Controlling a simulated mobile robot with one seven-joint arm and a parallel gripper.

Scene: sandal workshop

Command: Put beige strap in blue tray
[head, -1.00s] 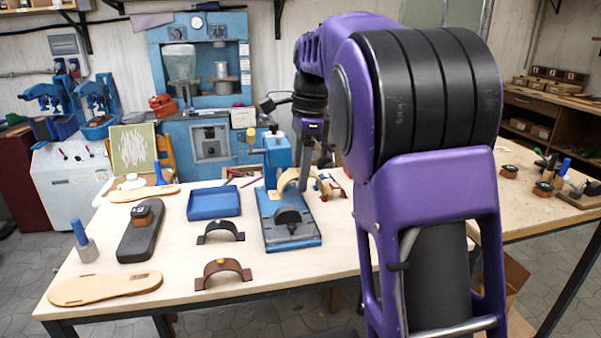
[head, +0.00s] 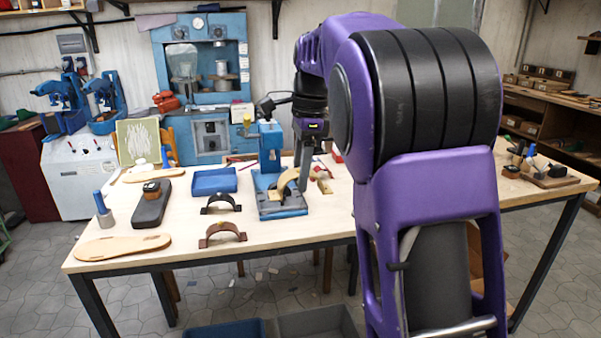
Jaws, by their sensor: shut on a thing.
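The beige strap (head: 287,179) is a curved band above the blue press (head: 282,209) on the table. My gripper (head: 301,181) is shut on the strap at its right side. My arm comes in from the right and hides part of the gripper, so the fingertips are hard to see. I cannot tell whether the strap touches the press. The blue tray (head: 230,181) is a shallow rectangular tray on the table, left of the press and of my gripper. Its inside looks empty.
A dark strap (head: 221,202) and a brown strap (head: 222,233) stand arched in front of the tray. A dark sole block (head: 152,207) and a tan sole (head: 122,246) lie at left. A blue bin (head: 225,329) and a grey bin (head: 316,322) show below the table.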

